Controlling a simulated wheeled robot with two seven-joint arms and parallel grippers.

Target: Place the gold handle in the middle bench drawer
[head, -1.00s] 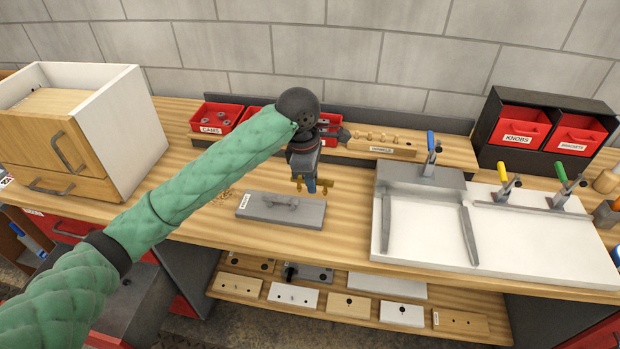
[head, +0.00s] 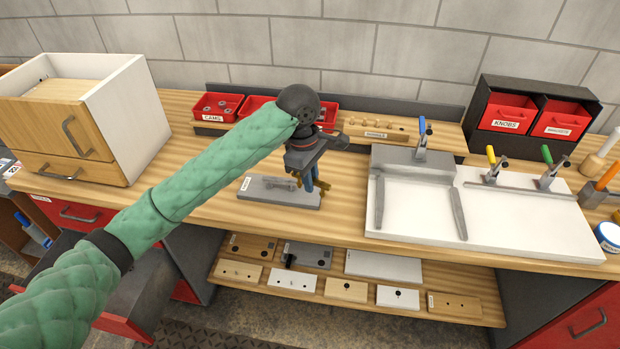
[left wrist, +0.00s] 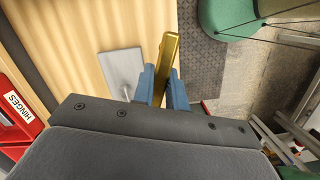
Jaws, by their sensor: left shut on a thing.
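My left gripper (head: 318,187) is shut on the gold handle (left wrist: 168,58), which stands out between the blue fingertips in the left wrist view. In the head view they are in front of the right end of a grey labelled board (head: 252,190) on the bench; the gap between them is hard to judge. A silver-grey handle (head: 279,183) lies on that board. Under the bench at left is a shut red drawer (head: 62,212). Below it a dark drawer (head: 118,272) seems pulled out, partly hidden by my left arm. My right gripper is not in view.
A wooden cabinet (head: 55,125) stands on the bench at left. Red bins (head: 217,107) sit at the back. A white board with clamps (head: 525,215) fills the right side. Several small boards lie on the lower shelf (head: 330,268). Bare bench lies left of the grey board.

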